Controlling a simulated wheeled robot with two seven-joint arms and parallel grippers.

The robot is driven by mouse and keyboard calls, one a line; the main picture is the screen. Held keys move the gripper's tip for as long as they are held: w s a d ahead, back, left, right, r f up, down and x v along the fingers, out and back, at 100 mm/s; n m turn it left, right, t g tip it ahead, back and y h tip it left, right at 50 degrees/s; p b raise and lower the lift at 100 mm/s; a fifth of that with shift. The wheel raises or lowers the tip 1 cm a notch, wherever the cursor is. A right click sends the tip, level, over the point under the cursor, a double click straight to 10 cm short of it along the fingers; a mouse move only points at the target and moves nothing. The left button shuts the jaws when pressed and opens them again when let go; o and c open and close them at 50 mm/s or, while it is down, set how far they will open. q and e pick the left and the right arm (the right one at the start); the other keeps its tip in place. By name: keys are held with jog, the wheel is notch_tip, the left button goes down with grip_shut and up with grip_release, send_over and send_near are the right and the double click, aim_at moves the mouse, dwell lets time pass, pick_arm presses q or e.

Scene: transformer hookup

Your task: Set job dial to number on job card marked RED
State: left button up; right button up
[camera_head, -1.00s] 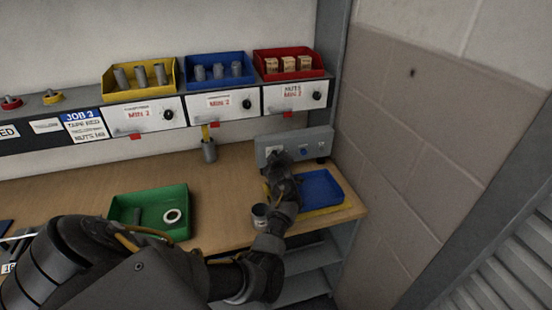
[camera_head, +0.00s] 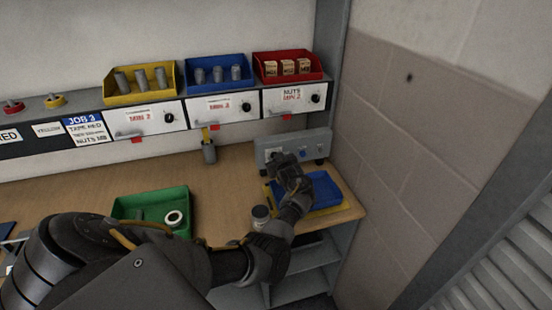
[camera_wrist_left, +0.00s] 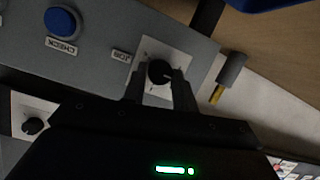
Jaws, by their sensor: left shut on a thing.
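The job dial (camera_wrist_left: 160,72) is a black knob on a white plate labelled JOB, on a grey control box (camera_head: 310,144) at the back right of the bench. My left gripper (camera_wrist_left: 161,85) has its two fingers on either side of the knob and is shut on it. In the head view my left gripper (camera_head: 284,165) reaches the box front and hides the dial. The job card (camera_head: 86,128) on the shelf edge has a blue header reading JOB 3, with TAPE RED and NUTS M8 below. My right gripper is not in view.
A blue CHECK button (camera_wrist_left: 62,22) sits beside the dial. A green tray (camera_head: 185,199) is on the bench. Yellow (camera_head: 112,95), blue and red bins stand above three drawers.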

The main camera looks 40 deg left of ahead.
pick_arm(q)
jog(key=m+g+y+b, duration=0.1)
jog(key=m+y+b, duration=0.1)
jog(key=m+b, duration=0.2)
jog(key=m+g+y+b, duration=0.1)
jog(key=m+y+b, duration=0.1)
jog(key=m, duration=0.3)
jog(key=m+g+y+b, duration=0.1)
jog(key=m+b, duration=0.3)
jog(key=b, duration=0.1)
jog(key=shift+w+d+f+m+y+b, duration=0.2)
jog(key=shift+w+f+m+y+b, duration=0.1)
jog(key=shift+w+f+y, duration=0.1)
jog(key=shift+r, duration=0.1)
dwell(0.5)
jog(key=o, duration=1)
jog(key=shift+s, duration=0.1)
jog(key=shift+d, duration=0.1)
